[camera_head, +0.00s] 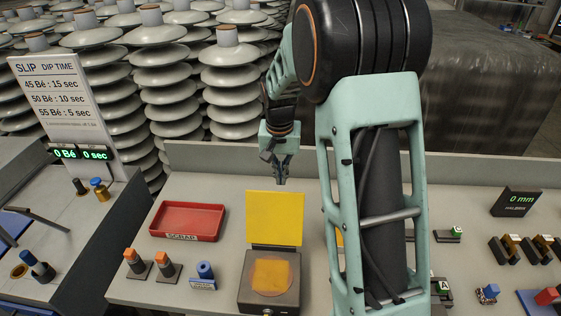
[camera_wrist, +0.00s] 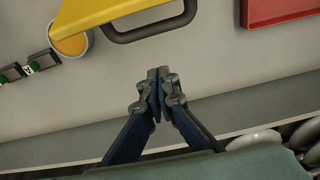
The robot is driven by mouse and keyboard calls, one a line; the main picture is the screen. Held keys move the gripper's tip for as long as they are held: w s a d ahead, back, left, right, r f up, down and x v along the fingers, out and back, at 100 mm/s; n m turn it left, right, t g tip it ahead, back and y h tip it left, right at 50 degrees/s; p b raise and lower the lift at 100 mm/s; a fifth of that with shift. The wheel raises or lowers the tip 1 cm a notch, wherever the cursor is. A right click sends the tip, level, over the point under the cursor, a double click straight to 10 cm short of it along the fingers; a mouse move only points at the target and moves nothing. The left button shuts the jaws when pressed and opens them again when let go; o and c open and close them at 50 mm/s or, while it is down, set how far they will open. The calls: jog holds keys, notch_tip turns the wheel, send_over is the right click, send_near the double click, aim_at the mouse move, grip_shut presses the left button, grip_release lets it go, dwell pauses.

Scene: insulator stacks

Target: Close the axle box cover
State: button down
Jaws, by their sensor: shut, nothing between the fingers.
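The axle box (camera_head: 270,296) is a dark square box at the front middle of the bench, with a round amber area in its top. Its yellow cover (camera_head: 274,218) stands open, raised at the back of the box. In the wrist view the yellow cover (camera_wrist: 125,10) shows at the top, with a dark loop-shaped handle (camera_wrist: 150,32) at its edge. My gripper (camera_head: 281,181) is shut and empty, just above the cover's top edge in the head view. In the wrist view my gripper's fingertips (camera_wrist: 159,76) are apart from the handle and cover.
A red scrap tray (camera_head: 187,221) lies left of the cover. Orange-topped pegs (camera_head: 133,259) and a blue piece (camera_head: 205,271) stand left of the box. A round container (camera_wrist: 70,42) shows beside the cover. My arm hides bench area to the right. Insulator stacks (camera_head: 230,70) stand behind.

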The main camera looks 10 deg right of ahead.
aim_at(275, 214)
jog(key=s, duration=0.1)
jog(key=s+a+p, duration=0.1)
jog(key=s, duration=0.1)
jog(key=shift+s+a+r, duration=0.1)
jog(key=shift+s+r, duration=0.05)
jog(key=shift+s, duration=0.1)
jog(key=shift+s+b, duration=0.1)
jog(key=shift+b, duration=0.4)
jog(key=shift+s+a+r+t+b, duration=0.2)
jog(key=shift+s+t+b, duration=0.15)
jog(key=shift+b, duration=0.15)
